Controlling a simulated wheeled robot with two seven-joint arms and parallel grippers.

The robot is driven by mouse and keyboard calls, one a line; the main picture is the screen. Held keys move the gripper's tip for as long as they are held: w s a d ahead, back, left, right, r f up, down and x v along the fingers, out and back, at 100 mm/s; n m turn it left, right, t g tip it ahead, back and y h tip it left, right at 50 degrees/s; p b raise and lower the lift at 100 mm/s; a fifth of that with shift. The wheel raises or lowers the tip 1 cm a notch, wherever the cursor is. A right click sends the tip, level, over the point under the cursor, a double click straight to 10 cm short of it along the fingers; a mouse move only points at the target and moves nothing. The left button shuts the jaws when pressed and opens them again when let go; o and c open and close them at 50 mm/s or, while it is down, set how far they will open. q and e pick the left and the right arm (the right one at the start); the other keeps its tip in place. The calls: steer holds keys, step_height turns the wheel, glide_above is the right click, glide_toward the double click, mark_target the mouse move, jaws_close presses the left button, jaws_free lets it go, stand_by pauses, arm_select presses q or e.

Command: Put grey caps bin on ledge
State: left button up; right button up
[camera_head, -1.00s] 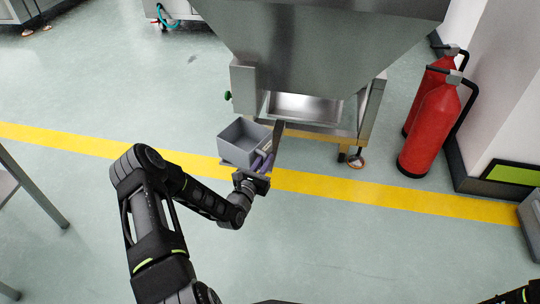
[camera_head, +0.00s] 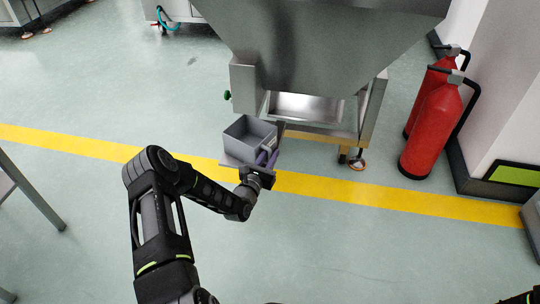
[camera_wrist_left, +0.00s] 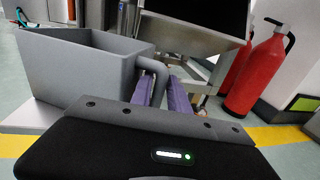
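The grey caps bin (camera_head: 247,138) is an open box with a side handle, upright in front of the steel hopper. It fills the upper left of the left wrist view (camera_wrist_left: 75,68) and looks empty from the head. My left gripper (camera_head: 266,159) is at its near right side. Its purple fingers (camera_wrist_left: 163,92) are closed around the bin's grey handle (camera_wrist_left: 155,68). A pale flat plate, apparently the ledge (camera_head: 229,161), shows under the bin's near left edge and in the left wrist view (camera_wrist_left: 25,118). I cannot tell if they touch. My right gripper is out of view.
The steel hopper (camera_head: 325,45) overhangs just behind the bin, with a shiny tray (camera_head: 305,107) in its frame. Two red fire extinguishers (camera_head: 433,125) stand at right by a wall. The floor in front, crossed by a yellow line (camera_head: 400,201), is clear.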

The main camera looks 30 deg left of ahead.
arm_select(q)
steer(key=shift+o, duration=1.4)
steer(key=shift+s+r+p, duration=0.1)
steer(key=shift+s+p, duration=0.25)
steer(key=shift+s, duration=0.2)
steer(key=s+d+p, duration=0.1)
steer(key=s+p, duration=0.3)
steer(key=s, duration=0.6)
steer(key=shift+s+d, duration=0.35)
steer(key=shift+s, duration=0.05)
